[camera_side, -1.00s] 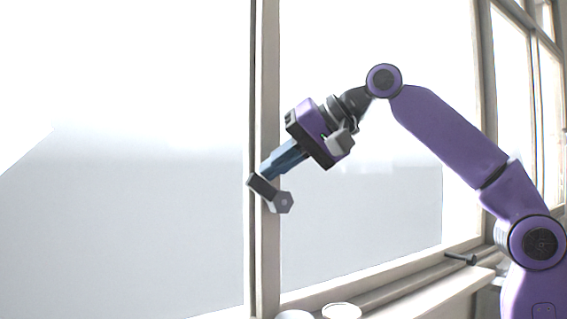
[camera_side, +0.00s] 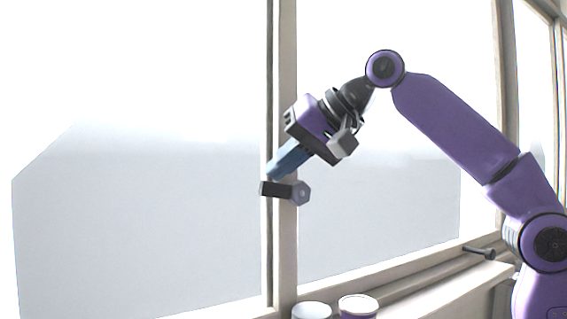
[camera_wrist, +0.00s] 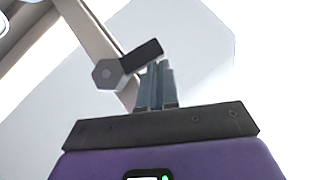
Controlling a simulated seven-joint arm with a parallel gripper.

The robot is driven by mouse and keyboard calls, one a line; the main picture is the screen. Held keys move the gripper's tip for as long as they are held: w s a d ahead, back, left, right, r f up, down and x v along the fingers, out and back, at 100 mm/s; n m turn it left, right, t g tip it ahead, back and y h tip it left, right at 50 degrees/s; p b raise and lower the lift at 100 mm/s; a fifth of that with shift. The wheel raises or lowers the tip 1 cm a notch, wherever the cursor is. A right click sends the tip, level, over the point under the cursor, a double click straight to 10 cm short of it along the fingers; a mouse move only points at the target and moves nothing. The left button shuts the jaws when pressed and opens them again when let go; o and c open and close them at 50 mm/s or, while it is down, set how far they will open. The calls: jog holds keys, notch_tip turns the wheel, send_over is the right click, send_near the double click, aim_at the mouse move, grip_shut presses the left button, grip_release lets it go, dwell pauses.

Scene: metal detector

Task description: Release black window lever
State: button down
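The black window lever (camera_side: 276,189) sits on the upright window frame bar in the side view, lying about level, with a grey hexagonal hub (camera_side: 301,193) at its right end. My gripper (camera_side: 272,177) reaches down from the upper right, its blue fingertips at the upper edge of the lever, near its free end. In the wrist view, the lever (camera_wrist: 141,57) crosses just beyond the fingertips (camera_wrist: 159,66). The two fingers stand close together with only a thin gap, and no lever shows between them. Whether the tips touch the lever is hard to tell.
Large pale window panes fill the background. A sill (camera_side: 420,296) runs along the bottom, with two round pots or cups (camera_side: 357,305) at its front. Another dark handle (camera_side: 480,252) sticks out from the lower frame at right. The space left of the lever looks clear.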

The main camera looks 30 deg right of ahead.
aim_at(306, 196)
jog(key=shift+s+a, duration=0.1)
dwell(0.3)
jog(key=v, duration=0.7)
jog(key=shift+r, duration=0.15)
dwell(0.7)
jog(key=s+d+f+n+g+h, duration=0.1)
jog(key=s+f+n+g, duration=0.2)
jog(key=f, duration=0.8)
jog(key=s+f+n+g, duration=0.1)
jog(key=f+n+g, duration=0.2)
jog(key=f+n, duration=0.55)
jog(key=s+d+f+n+g+h, duration=0.1)
jog(key=s+d+f, duration=0.4)
jog(key=f, duration=0.4)
jog(key=s+d+f+n+g+h, duration=0.1)
jog(key=s+d+f, duration=0.5)
jog(key=s+f, duration=0.2)
jog(key=s+d+f+n+g+h, duration=0.1)
jog(key=s+d+f, duration=0.5)
jog(key=f, duration=0.4)
jog(key=shift+s+n, duration=0.35)
jog(key=shift+s, duration=0.05)
